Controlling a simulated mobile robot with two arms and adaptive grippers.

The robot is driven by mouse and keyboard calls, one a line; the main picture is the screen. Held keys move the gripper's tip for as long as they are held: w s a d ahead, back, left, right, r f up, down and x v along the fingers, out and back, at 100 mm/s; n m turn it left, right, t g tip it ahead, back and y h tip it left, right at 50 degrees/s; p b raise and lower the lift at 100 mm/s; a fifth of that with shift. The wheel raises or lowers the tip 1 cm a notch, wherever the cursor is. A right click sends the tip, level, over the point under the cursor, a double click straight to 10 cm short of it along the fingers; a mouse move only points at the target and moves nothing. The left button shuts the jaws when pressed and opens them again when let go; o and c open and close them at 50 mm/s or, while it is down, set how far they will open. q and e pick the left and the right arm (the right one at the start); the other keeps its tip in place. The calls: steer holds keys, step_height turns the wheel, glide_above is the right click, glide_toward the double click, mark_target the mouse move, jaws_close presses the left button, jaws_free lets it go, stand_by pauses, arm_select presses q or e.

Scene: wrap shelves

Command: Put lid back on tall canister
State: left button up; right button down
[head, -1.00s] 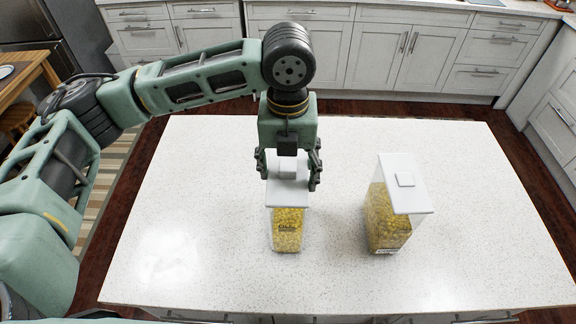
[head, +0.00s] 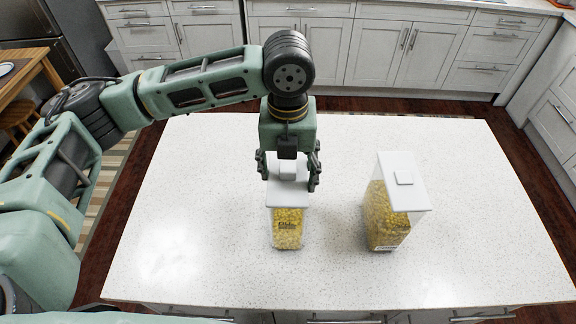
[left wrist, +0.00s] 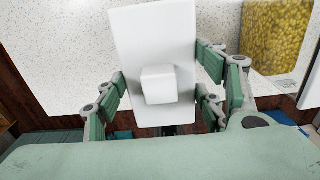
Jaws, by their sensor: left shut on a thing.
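The lid also shows in the left wrist view (left wrist: 150,40), with the knob between the fingers. In the head view the lid lines up over the canister's top. I cannot tell whether it is seated or slightly above, as the lid hides the rim. My right gripper is not in view.
A second canister (head: 385,220) with similar yellow contents and a white lid (head: 403,180) on top stands to the right, a gap away. Both are on a white speckled island counter (head: 480,240), otherwise clear. White cabinets (head: 400,50) line the back.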

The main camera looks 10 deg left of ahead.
arm_select(q)
steer(key=shift+f, duration=0.15)
steer(key=o, duration=1.3)
steer(key=shift+c, duration=0.2)
steer(key=shift+o, duration=0.5)
steer(key=shift+o, duration=1.4)
